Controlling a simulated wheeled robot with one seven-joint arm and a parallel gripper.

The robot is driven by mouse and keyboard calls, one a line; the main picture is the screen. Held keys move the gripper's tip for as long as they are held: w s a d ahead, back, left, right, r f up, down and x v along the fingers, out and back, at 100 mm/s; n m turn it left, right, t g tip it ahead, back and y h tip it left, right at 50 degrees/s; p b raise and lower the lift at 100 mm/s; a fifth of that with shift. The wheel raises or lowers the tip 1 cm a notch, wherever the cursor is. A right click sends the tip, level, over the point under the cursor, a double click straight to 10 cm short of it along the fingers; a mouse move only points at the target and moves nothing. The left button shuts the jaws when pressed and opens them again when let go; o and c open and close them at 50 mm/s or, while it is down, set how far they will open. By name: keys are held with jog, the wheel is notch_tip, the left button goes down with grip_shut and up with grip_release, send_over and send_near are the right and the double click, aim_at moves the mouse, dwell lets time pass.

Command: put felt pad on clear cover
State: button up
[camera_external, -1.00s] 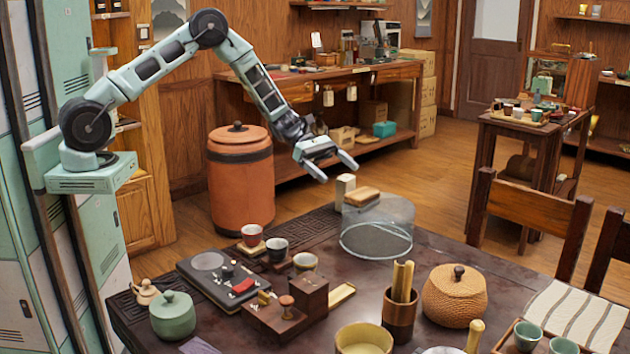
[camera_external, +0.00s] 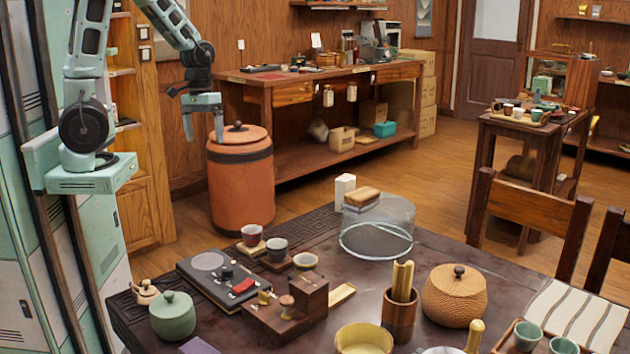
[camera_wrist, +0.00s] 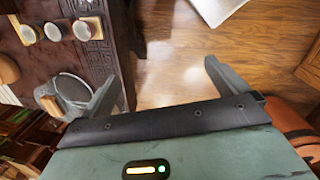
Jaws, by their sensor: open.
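The clear cover (camera_external: 398,240) is a low, round, see-through dome on the dark table's far edge. I cannot pick out the felt pad with certainty. My gripper (camera_external: 203,128) is open and empty above the orange barrel, well left of the cover. Its spread fingers also show in the wrist view (camera_wrist: 160,78).
The orange barrel (camera_external: 240,185) stands on the floor below my gripper. A white box (camera_external: 344,188) stands behind the cover. Several small cups (camera_external: 277,247), a dark tea board (camera_external: 200,285) and a woven lidded basket (camera_external: 455,298) are on the table. Bare tabletop lies in front of the cover.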

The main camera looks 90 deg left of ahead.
jog(key=s+a+r+m+y, duration=0.1)
jog(key=s+m+y, duration=0.1)
jog(key=s, duration=0.6)
jog(key=shift+s+r+m+g, duration=0.2)
jog(key=shift+m+g, duration=0.1)
jog(key=shift+m, duration=0.6)
